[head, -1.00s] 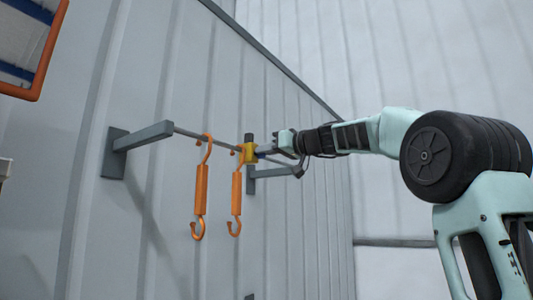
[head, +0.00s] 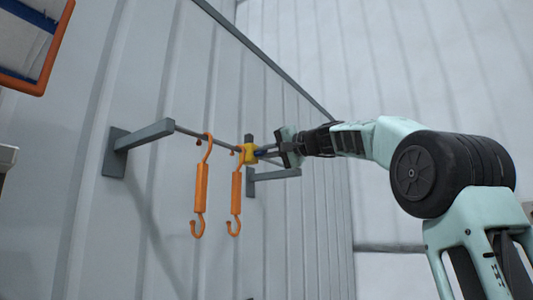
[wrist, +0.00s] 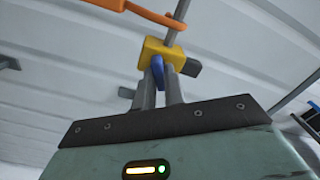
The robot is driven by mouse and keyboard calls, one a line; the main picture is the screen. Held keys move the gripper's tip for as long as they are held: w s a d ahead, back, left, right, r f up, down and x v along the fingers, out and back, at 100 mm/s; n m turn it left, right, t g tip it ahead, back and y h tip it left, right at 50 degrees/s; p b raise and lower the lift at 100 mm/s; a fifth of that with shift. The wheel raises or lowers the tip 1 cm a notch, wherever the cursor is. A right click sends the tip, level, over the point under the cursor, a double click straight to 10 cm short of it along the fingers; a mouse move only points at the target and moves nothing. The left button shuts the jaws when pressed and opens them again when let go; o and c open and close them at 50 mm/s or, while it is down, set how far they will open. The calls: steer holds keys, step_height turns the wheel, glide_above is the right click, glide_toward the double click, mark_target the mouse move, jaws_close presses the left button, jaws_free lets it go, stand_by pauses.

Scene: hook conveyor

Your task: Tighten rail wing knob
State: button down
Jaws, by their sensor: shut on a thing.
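A yellow clamp block (head: 251,153) sits on the grey rail (head: 190,132) close to the right bracket. It also shows in the wrist view (wrist: 162,52). A blue wing knob (wrist: 158,72) sticks out of the block's near side, between my fingers. My gripper (head: 264,153) reaches in from the right, and in the wrist view its two grey fingers (wrist: 160,92) are shut on the blue knob. The fingertips are close against the yellow block, and part of the knob is hidden by them.
Two orange hooks (head: 201,190) (head: 236,190) hang from the rail left of the block. Grey brackets (head: 145,135) (head: 275,174) hold the rail off the ribbed wall. An orange-rimmed frame (head: 58,50) is at upper left. The space below the rail is open.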

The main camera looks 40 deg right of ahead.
steer(key=m+p, duration=0.1)
steer(key=m, duration=0.5)
steer(key=shift+f+m+p, duration=0.15)
steer(key=shift+m+p, duration=0.4)
steer(key=shift+m, duration=1.95)
steer(key=shift+f, duration=0.1)
steer(key=c, duration=1.5)
jaws_free()
steer(key=b+v, duration=0.6)
steer(key=v, duration=1.1)
steer(key=shift+s+d, duration=0.1)
steer(key=shift+s, duration=0.1)
